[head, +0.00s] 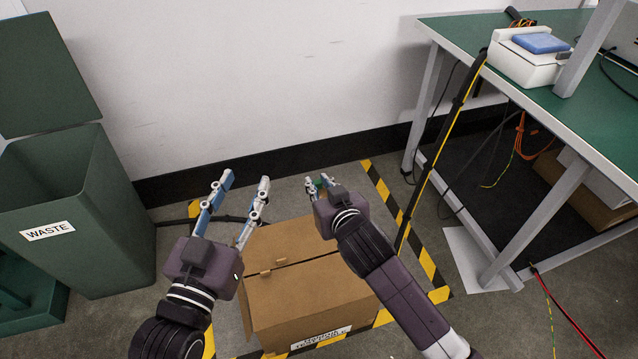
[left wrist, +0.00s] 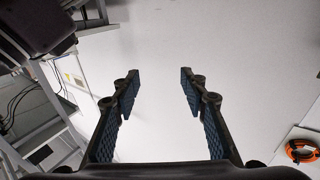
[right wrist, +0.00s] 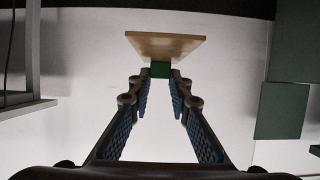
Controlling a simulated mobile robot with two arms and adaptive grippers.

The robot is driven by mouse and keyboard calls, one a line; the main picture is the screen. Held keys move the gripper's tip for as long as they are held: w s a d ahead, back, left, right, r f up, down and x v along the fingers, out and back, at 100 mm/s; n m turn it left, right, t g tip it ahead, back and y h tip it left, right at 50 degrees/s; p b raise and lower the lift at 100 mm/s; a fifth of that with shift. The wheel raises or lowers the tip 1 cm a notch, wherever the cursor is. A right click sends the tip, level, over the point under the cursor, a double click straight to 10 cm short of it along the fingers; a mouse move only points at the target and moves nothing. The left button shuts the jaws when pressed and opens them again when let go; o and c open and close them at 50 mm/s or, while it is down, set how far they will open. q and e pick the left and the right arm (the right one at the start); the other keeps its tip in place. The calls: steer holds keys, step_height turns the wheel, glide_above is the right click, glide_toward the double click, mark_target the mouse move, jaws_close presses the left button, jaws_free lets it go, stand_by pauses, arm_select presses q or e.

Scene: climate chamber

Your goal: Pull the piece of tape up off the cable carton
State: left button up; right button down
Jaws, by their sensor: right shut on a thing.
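The cable carton (head: 305,289) is a brown box on the floor in the head view, with a label on its front side and a dark seam across its top. My right gripper (head: 320,181) is above the carton's far side, its fingertips shut on a small green tab (right wrist: 160,70). A flat tan piece, apparently the tape (right wrist: 165,45), extends beyond the tab in the right wrist view. No carton surface shows around it there. My left gripper (head: 246,182) is open and empty, above the carton's left side.
A green waste bin (head: 95,215) stands at the left. A green-topped bench (head: 480,40) with cables hanging down is at the right. Yellow-black floor marking (head: 425,262) surrounds the carton. A white wall (head: 250,80) is behind.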

steer(key=shift+r+p, duration=0.25)
steer(key=shift+p, duration=0.05)
steer(key=shift+r+p, duration=0.25)
steer(key=shift+p, duration=0.1)
steer(key=shift+r+p, duration=0.25)
steer(key=shift+p, duration=0.05)
arm_select(q)
steer(key=shift+s+a+f+g+y, duration=0.6)
steer(key=shift+s+f+g, duration=0.65)
steer(key=shift+f, duration=1.75)
steer(key=shift+s+a+f+g+y, duration=0.6)
steer(key=shift+f+g, duration=1.15)
steer(key=shift+f, duration=1.2)
arm_select(e)
steer(key=shift+r, duration=0.25)
steer(key=shift+r+p, duration=0.25)
steer(key=shift+p, duration=0.3)
steer(key=shift+r+p, duration=0.25)
steer(key=shift+p, duration=0.05)
steer(key=shift+r+p, duration=0.3)
steer(key=shift+p, duration=0.05)
arm_select(q)
steer(key=s+a+f+g+y, duration=0.1)
steer(key=s+a+f+g, duration=0.3)
steer(key=s, duration=0.6)
steer(key=shift+s+f+n+g+p, duration=0.15)
steer(key=shift+f+n+g+p, duration=0.25)
steer(key=shift+f+g, duration=1)
arm_select(e)
steer(key=shift+r, duration=0.4)
